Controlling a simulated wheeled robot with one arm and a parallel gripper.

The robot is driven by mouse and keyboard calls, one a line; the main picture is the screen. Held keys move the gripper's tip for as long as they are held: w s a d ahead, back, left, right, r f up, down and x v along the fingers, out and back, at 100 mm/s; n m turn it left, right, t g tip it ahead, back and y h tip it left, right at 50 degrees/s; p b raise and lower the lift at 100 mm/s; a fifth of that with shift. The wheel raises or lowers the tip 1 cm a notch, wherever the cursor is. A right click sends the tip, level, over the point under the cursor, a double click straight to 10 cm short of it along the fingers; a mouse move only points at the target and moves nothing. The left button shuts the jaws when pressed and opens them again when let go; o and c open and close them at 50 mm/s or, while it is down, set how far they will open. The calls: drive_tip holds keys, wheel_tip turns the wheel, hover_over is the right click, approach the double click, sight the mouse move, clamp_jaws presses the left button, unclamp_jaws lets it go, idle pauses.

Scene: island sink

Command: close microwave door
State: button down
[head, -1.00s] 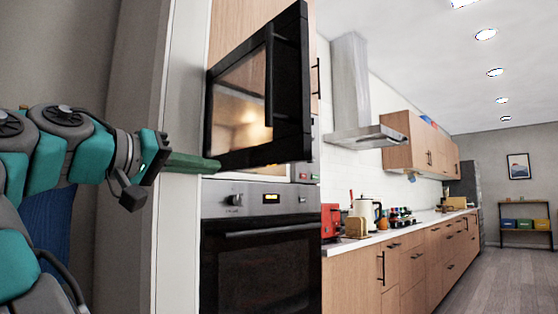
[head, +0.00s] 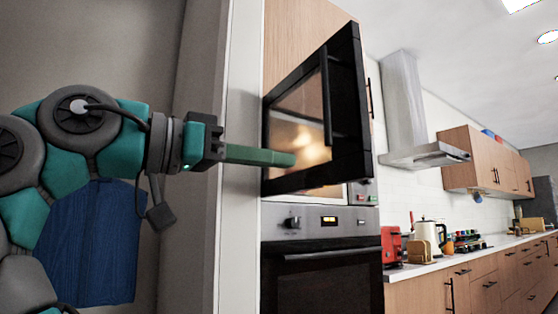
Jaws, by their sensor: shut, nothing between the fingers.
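The microwave door (head: 349,110) stands open, swung out toward me from its left side. It has a black frame, a glass pane and a dark vertical handle (head: 327,98). The lit interior shows warm through the glass. A strip of the microwave's front with small buttons (head: 365,191) shows below and right of the door. My gripper (head: 292,159) is shut and empty, its green fingers pointing right. The fingertips overlap the lower left of the door's glass in the picture. I cannot tell whether they touch it.
An oven (head: 320,268) is built in below the microwave. A pale wall edge (head: 238,190) stands left of the cabinet, close behind my gripper. A counter (head: 425,266) with a red toaster (head: 391,247) and a kettle (head: 428,231) runs off to the right.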

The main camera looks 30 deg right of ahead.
sight(361, 171)
drive_tip(key=d, duration=1.2)
drive_tip(key=shift+s+d, duration=0.25)
drive_tip(key=shift+d, duration=0.1)
